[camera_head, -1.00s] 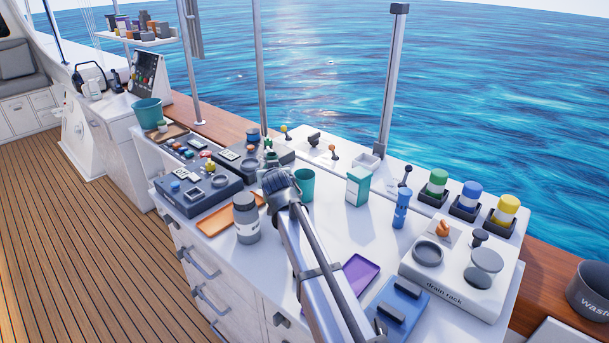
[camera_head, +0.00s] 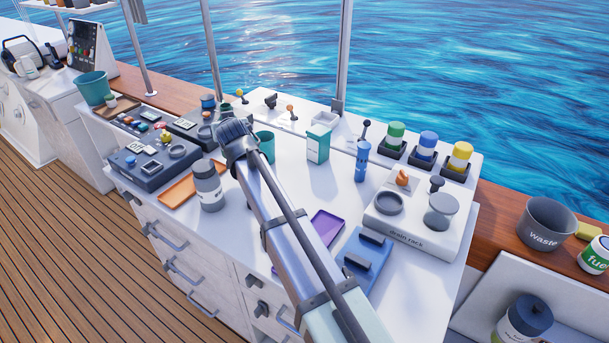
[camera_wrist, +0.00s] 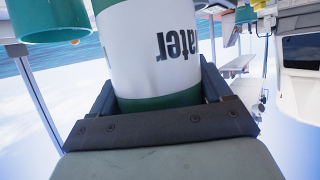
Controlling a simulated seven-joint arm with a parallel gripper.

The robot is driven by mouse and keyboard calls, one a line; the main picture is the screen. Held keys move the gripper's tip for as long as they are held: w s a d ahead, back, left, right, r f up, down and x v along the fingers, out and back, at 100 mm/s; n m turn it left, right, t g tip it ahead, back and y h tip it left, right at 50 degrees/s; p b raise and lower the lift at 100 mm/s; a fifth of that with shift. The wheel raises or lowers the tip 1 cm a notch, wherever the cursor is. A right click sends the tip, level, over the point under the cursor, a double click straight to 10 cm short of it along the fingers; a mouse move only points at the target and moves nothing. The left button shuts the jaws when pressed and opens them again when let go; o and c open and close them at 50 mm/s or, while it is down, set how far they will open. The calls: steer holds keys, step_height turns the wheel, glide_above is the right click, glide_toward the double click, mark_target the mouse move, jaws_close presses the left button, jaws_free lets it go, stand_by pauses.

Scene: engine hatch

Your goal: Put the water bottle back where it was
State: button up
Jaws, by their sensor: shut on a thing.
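My gripper (camera_wrist: 155,85) is shut on the water bottle (camera_wrist: 150,45), a white cylinder with a green lower band and lettering that reads "ater". The lettering and the surroundings both appear upside down in the wrist view. In the head view my gripper (camera_head: 235,138) is over the back left part of the counter, beside a teal cup (camera_head: 264,148). My arm and gripper hide most of the held bottle there, so its height above the counter is hard to tell.
Green (camera_head: 395,136), blue (camera_head: 427,145) and yellow (camera_head: 460,156) containers sit in dark holders at the back right.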

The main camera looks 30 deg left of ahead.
step_height(320, 180, up, 8)
steer(key=shift+r, duration=0.15)
steer(key=w+d+m+t, duration=0.1)
steer(key=w+d, duration=0.3)
steer(key=d, duration=0.8)
steer(key=w+d, duration=0.4)
steer(key=d, duration=0.8)
steer(key=shift+h, duration=0.4)
steer(key=shift+s+d+f, duration=0.1)
steer(key=shift+f, duration=3.65)
steer(key=shift+s+d+f, duration=0.1)
steer(key=shift+f, duration=3.65)
steer(key=shift+f, duration=0.15)
steer(key=o, duration=1.2)
